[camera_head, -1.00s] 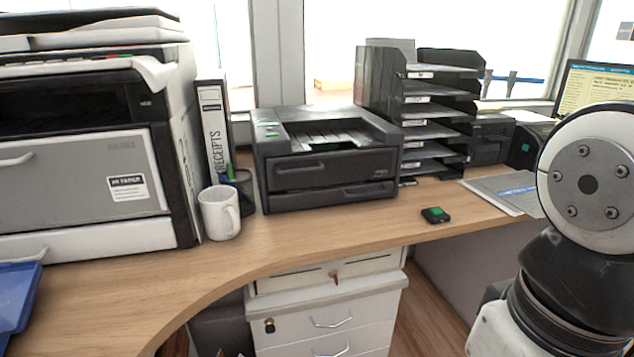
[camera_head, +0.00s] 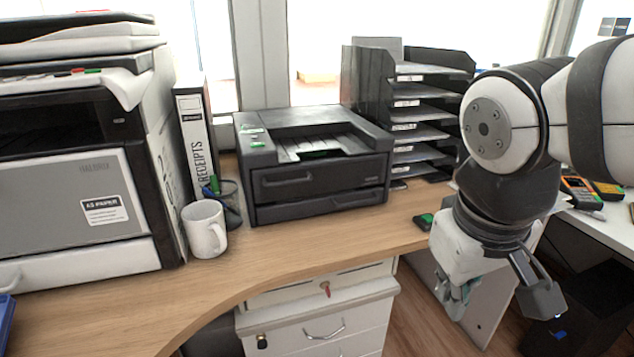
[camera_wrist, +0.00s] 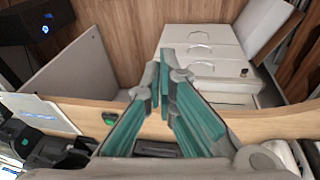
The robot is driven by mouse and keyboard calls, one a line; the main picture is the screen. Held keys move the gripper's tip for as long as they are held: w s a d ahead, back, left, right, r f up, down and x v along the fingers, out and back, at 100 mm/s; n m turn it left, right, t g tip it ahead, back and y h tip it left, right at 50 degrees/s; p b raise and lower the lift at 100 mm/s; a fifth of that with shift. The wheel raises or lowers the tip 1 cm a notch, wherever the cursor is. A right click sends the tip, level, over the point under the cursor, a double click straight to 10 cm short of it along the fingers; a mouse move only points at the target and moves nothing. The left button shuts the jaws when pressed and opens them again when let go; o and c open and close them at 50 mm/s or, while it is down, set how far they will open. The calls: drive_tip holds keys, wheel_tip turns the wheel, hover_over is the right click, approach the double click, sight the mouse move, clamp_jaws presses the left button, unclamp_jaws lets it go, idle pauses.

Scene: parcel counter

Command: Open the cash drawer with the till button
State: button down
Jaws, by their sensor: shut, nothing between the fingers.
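The till button (camera_head: 424,221) is a small black box with a green top on the desk, right of the black printer. It also shows in the wrist view (camera_wrist: 110,117), left of the fingers. The cash drawer (camera_head: 290,292) is a pale drawer with a red key, under the desk edge; its front looks shut. My gripper (camera_head: 455,305) points down, right of the button and apart from it, in front of the desk edge. In the wrist view its teal fingers (camera_wrist: 160,64) are shut with nothing between them.
A white mug (camera_head: 205,230), a pen holder and a receipts binder (camera_head: 196,140) stand left of the printer (camera_head: 318,165). A black letter tray (camera_head: 420,105) stands behind the button. A white drawer pedestal (camera_head: 315,322) stands below. The front desk surface is clear.

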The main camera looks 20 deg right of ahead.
drive_tip(key=w+d+r+n+t+h+p, duration=0.1)
drive_tip(key=w+d+r+t+h+p, duration=0.2)
drive_tip(key=w+d, duration=0.4)
drive_tip(key=w+d+r+n+t+p, duration=0.1)
drive_tip(key=w+d+r+p, duration=0.2)
drive_tip(key=w+d+r, duration=0.5)
drive_tip(key=n+t+y+p, duration=0.3)
drive_tip(key=n+y+p, duration=0.4)
drive_tip(key=n+p, duration=0.35)
hover_over(426, 219)
wheel_tip(426, 219, down, 9)
drive_tip(key=shift+d+f, duration=0.1)
drive_tip(key=shift+f, duration=0.1)
drive_tip(key=shift+f, duration=0.15)
drive_tip(key=shift+m, duration=0.25)
wheel_tip(426, 219, down, 6)
drive_tip(key=b, duration=0.7)
drive_tip(key=shift+w+f, duration=0.1)
drive_tip(key=shift+f+b, duration=0.6)
drive_tip(key=shift+f, duration=0.55)
